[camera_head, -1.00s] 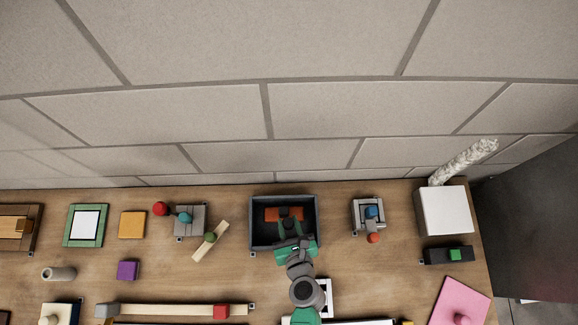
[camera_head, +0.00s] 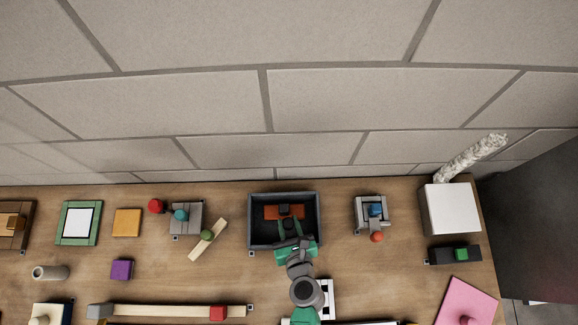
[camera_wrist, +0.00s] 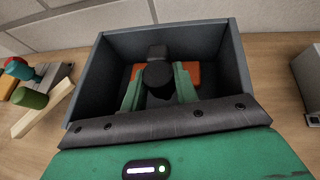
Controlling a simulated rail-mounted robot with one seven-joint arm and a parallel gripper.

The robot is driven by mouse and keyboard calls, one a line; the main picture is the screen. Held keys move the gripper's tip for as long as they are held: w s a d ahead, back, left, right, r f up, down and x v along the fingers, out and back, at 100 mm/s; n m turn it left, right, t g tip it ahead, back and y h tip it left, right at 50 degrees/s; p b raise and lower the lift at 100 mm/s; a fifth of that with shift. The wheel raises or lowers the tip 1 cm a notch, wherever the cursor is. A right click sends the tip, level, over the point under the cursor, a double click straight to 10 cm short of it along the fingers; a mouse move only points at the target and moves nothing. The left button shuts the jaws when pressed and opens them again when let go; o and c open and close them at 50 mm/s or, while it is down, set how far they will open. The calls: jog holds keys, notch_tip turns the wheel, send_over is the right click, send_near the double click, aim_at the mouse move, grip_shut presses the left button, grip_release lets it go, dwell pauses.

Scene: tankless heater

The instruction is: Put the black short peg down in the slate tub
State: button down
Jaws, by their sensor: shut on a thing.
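The slate tub (camera_head: 253,222) stands on the wooden counter below the brick wall, and its walls also show in the wrist view (camera_wrist: 222,62). My gripper (camera_head: 290,226) reaches into the tub from the front. In the wrist view its green fingers (camera_wrist: 158,88) are shut on the black short peg (camera_wrist: 158,74), whose round dark end faces the camera. An orange block (camera_head: 298,211) with a dark part on it lies in the tub just beyond the peg. I cannot tell whether the peg touches the tub floor.
A grey fixture with red and teal knobs (camera_head: 188,217) and a pale bar with a green knob (camera_head: 209,236) stand left of the tub. A grey fixture with a blue part (camera_head: 374,211) stands to the right. Bare counter lies between them.

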jog(key=shift+f, duration=0.35)
jog(key=c, duration=1)
grip_release()
jog(key=v, duration=0.8)
